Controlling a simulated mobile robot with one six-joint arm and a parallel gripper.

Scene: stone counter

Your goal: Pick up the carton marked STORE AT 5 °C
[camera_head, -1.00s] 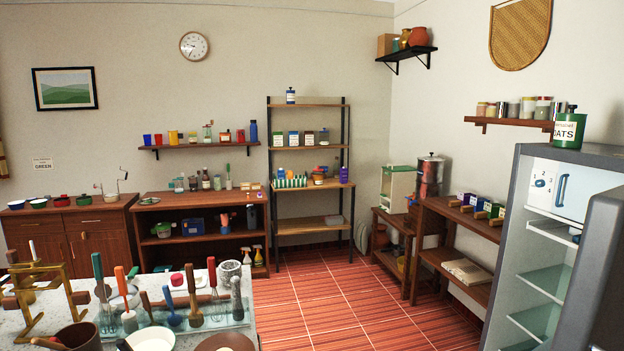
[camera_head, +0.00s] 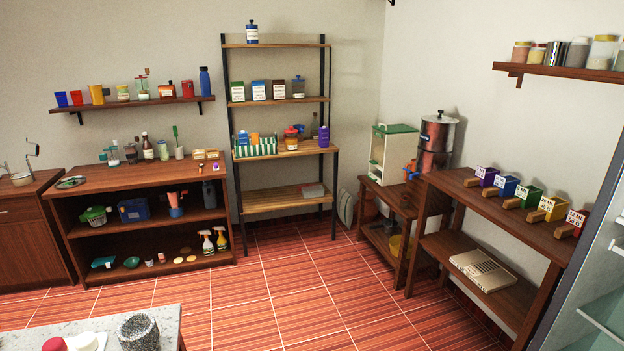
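I cannot read STORE AT 5 °C on anything in view. On the tall open shelf unit, a purple carton-like pack (camera_head: 324,137) stands at the right of the middle board. A blue pack (camera_head: 242,138) and an orange pack (camera_head: 255,139) stand at its left, behind a green-and-white striped holder (camera_head: 255,149). On the board above stand a green-topped labelled box (camera_head: 237,92), a blue-topped one (camera_head: 259,91) and a brown-topped one (camera_head: 279,90). Their labels are too small to read. My gripper is not in view.
The stone counter (camera_head: 90,330) cuts into the bottom left, with a stone mortar (camera_head: 139,333) on it. The red tiled floor (camera_head: 290,300) is clear before the shelf unit (camera_head: 285,199). A wooden bench (camera_head: 470,210) with coloured labelled boxes stands at the right.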

